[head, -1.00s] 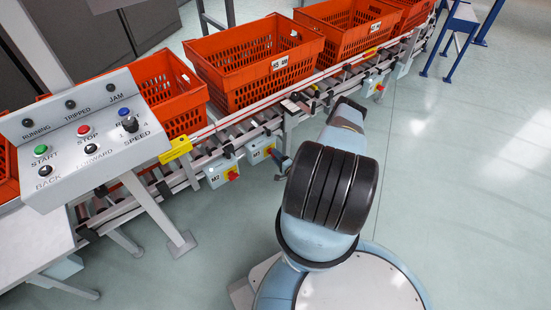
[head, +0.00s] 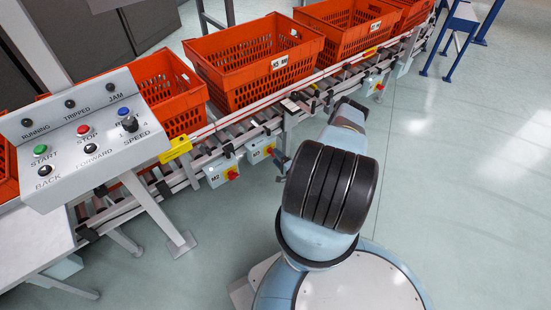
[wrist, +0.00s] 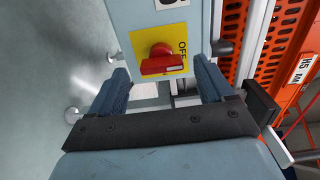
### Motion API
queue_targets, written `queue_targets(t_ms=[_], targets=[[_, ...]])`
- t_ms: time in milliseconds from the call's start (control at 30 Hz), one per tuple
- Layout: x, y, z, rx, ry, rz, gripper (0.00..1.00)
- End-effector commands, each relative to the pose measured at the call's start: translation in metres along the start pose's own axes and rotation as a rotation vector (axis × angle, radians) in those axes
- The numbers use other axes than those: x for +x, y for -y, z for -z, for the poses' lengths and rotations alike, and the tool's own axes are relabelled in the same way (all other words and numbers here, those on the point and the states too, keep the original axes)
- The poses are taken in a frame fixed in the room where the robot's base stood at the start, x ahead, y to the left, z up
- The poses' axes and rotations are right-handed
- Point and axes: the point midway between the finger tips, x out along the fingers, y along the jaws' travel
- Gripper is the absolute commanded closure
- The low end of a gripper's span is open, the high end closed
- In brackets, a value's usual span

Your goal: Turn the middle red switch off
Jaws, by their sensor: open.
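Three grey-blue switch boxes hang along the conveyor's near side in the head view. The middle box, marked M3 (head: 259,150), has a red rotary switch (head: 269,149) on a yellow plate. In the wrist view a red switch (wrist: 163,62) on a yellow plate lies ahead, between my fingers. Its grip bar runs roughly crosswise in that picture, and the word OFF stands to its right. My gripper (wrist: 162,82) is open, one finger on each side, with no visible contact. In the head view my gripper (head: 284,168) is small, close to the M3 box and partly hidden by my arm.
The M2 box (head: 217,169) is to the left and another box (head: 373,82) farther right. Orange totes (head: 262,92) stand on the roller conveyor behind. A control panel (head: 60,185) with buttons stands at left.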

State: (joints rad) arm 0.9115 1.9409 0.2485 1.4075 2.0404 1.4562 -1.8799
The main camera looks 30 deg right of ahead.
Motion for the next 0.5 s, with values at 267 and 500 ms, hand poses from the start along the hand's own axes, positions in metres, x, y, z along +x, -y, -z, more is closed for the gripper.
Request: queue_targets(t_ms=[267, 500], targets=[[-0.053, -0.001, 0.001, 0.002, -0.003, -0.004, 0.19], [-0.097, -0.002, 0.000, 0.001, -0.001, -0.004, 0.19]])
